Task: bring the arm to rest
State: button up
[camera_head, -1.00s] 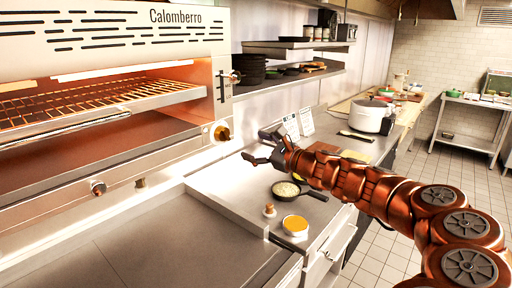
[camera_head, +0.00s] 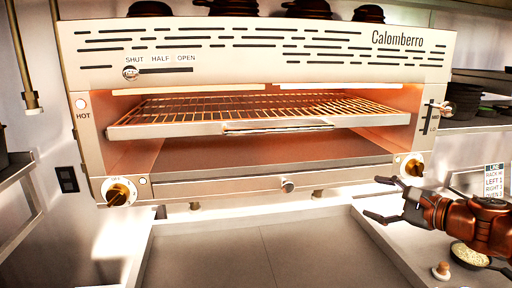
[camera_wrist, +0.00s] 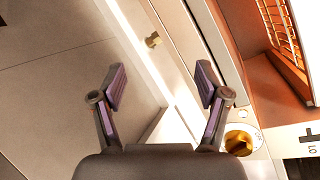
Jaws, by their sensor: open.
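My gripper (camera_head: 376,198) is at the right of the head view, in front of the lower right corner of the oven. Its two fingers are spread and nothing is between them. In the wrist view my gripper (camera_wrist: 160,88) is also open and empty, with the counter and the oven's front edge behind it. My copper arm comes in from the right edge of the head view.
The Calomberro oven (camera_head: 250,60) has its rack (camera_head: 270,112) in the glowing opening. A pan of pale food (camera_head: 468,254) and a small wooden-topped item (camera_head: 441,269) are below my arm. The counter (camera_head: 250,255) before the oven is bare.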

jog(key=s+a+f+n+g, duration=0.4)
jog(key=s+a+f+n, duration=0.15)
jog(key=a, duration=0.35)
jog(key=s+a+f+n+g, duration=0.45)
jog(key=s+a+n, duration=0.2)
jog(key=a, duration=0.35)
jog(key=s+d+f+n+g+h, duration=0.3)
jog(key=s+f+h, duration=0.1)
jog(key=s, duration=0.6)
jog(key=s+d+f+n+g+h, duration=0.3)
jog(key=s+f+n+h, duration=0.1)
jog(key=s, duration=0.6)
jog(key=shift+s+d+f, duration=0.15)
jog(key=shift+d+f, duration=0.15)
jog(key=shift+f, duration=0.2)
jog(key=shift+a, duration=0.1)
